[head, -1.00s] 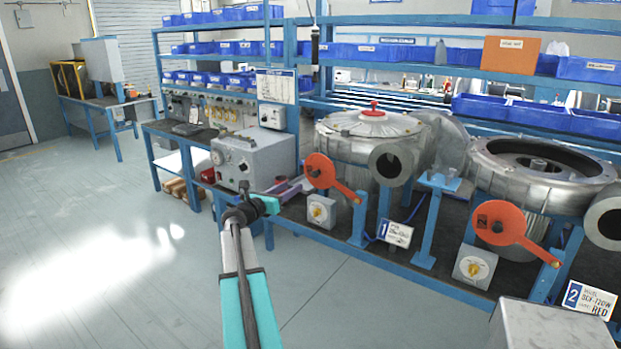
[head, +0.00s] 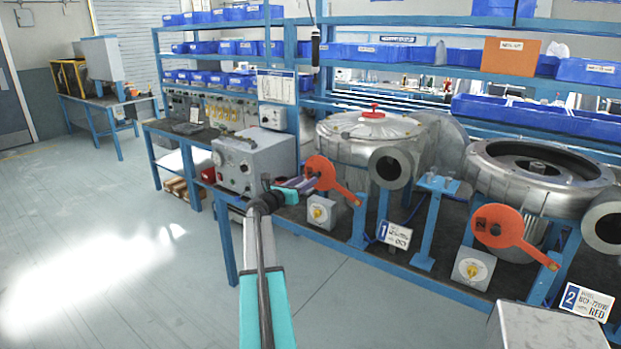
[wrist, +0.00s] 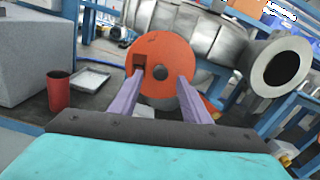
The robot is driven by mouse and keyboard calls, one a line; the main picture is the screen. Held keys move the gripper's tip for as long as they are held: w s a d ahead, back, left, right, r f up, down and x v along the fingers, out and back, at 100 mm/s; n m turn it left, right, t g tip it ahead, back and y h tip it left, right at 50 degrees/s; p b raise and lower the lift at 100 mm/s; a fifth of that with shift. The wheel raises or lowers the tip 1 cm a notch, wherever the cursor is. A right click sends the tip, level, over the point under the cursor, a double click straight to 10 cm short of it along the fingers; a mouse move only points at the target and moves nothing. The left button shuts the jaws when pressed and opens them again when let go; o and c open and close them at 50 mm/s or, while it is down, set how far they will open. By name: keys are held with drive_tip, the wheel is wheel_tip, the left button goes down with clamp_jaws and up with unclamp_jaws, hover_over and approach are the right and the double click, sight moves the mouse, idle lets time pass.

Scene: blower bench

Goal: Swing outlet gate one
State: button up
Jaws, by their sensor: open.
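Outlet gate one is an orange disc (head: 320,172) on an orange arm that slants down to the right to a blue post, beside the round outlet of the left blower (head: 389,167). My gripper (head: 308,182) is at the left edge of this disc in the head view. In the wrist view its two purple fingers (wrist: 159,76) are apart, with the face of the orange disc (wrist: 160,45) in front of them and its dark hub between the tips. Nothing is held between them. I cannot tell whether the fingertips touch the disc.
A grey control box (head: 254,160) stands left of my gripper. A yellow-knobbed switch box (head: 319,212) is below the disc. A second orange gate (head: 498,227) is at the right blower. A red cup (wrist: 58,91) stands at left in the wrist view. The floor in front is clear.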

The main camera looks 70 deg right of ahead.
sight(312, 177)
drive_tip(key=shift+p+x, duration=0.45)
drive_tip(key=shift+x, duration=1.95)
